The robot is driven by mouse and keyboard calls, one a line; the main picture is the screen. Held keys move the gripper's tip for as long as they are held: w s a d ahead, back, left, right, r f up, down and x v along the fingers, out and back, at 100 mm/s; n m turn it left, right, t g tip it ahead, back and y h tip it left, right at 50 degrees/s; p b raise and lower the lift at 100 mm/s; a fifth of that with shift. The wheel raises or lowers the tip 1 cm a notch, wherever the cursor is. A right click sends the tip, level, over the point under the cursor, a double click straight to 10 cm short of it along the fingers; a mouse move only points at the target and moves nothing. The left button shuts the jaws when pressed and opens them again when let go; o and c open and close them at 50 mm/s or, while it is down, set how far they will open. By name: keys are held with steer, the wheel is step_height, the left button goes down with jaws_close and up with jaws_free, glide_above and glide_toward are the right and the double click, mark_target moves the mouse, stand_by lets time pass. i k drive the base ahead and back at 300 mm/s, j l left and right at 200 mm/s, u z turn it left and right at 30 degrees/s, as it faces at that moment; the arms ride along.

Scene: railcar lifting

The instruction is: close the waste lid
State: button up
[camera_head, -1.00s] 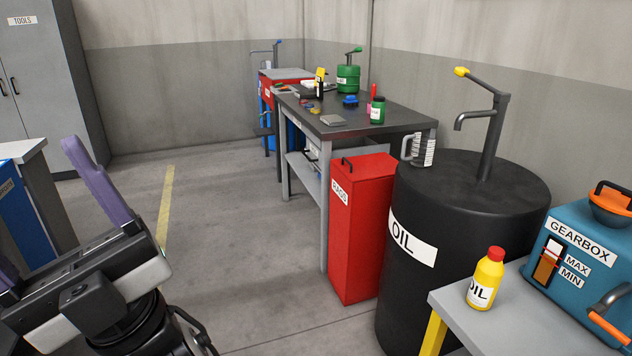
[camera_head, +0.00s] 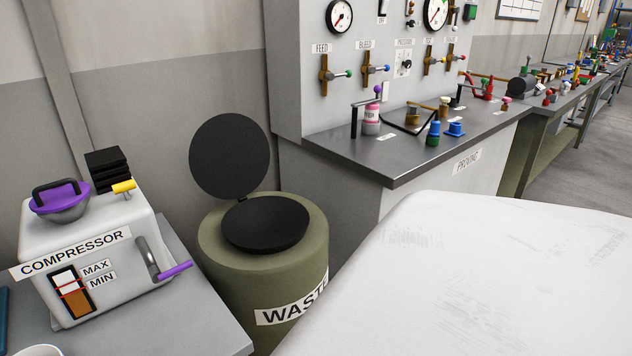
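The waste drum (camera_head: 290,265) is olive green with a white WASTE label, partly cut off by a white surface in front. Its round black lid (camera_head: 230,157) stands raised, nearly upright, at the back left of the drum top, against the wall side. Below it a dark round opening (camera_head: 265,223) shows in the drum top. My gripper is not in view.
A grey bench at left holds the white compressor box (camera_head: 90,250) with a purple-handled cap. A steel bench (camera_head: 420,140) labelled PROVING, with gauges and valves above, stands behind at right. A large white surface (camera_head: 480,270) fills the lower right; I cannot tell what it is.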

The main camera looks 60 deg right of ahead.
mark_target(229, 154)
steer(key=z, duration=1.25)
steer(key=i+j+z, duration=0.1)
steer(key=i+z, duration=0.15)
steer(key=i, duration=0.2)
steer(key=i+j+z, duration=0.25)
steer(key=i, duration=0.2)
steer(key=l, duration=0.1)
